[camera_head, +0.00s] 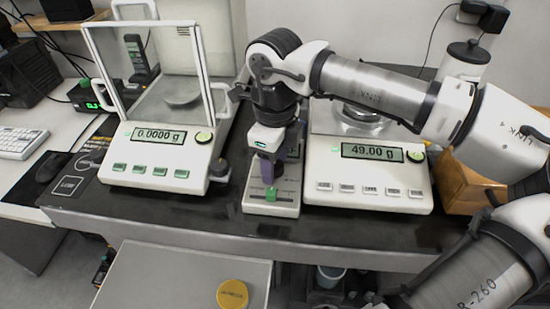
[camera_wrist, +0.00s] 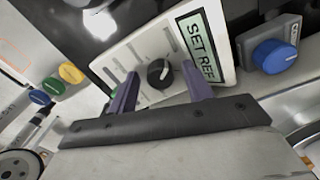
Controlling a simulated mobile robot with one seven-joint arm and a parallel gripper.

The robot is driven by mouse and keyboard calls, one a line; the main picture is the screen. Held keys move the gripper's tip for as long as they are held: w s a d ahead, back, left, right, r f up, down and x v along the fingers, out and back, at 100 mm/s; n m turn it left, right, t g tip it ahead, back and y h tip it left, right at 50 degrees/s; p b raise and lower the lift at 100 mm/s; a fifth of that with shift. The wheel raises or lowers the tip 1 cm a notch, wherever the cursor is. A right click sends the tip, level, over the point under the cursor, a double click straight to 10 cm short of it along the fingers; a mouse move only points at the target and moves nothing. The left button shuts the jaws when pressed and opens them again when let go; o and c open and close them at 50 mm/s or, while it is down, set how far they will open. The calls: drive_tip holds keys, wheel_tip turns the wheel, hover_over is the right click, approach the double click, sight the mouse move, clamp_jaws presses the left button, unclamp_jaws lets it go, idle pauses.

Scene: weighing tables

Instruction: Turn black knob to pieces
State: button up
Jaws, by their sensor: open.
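In the wrist view, the black knob (camera_wrist: 160,72) sits on a white panel (camera_wrist: 120,50) and has a light pointer mark. Next to it is a display (camera_wrist: 200,45) reading "SET REF". My gripper (camera_wrist: 160,74) is open, with one purple finger on each side of the knob in this view. I cannot tell whether the fingers touch it. In the head view, my gripper (camera_head: 277,166) is over a small pale device (camera_head: 258,208) between two balances. The arm hides much of the device, and I cannot make out the black knob there.
A balance (camera_head: 125,150) reading 0.0000 g stands left, with a glass draft shield. Another balance (camera_head: 367,180) reads 49.00 g at right, close to my arm. A blue knob (camera_wrist: 273,56) is right of the panel. A wooden block (camera_head: 470,185) stands far right.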

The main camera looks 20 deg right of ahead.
sight(275, 165)
wheel_tip(275, 165, up, 14)
drive_tip(key=p, duration=0.9)
drive_tip(key=shift+s+f, duration=0.1)
drive_tip(key=shift+f, duration=0.05)
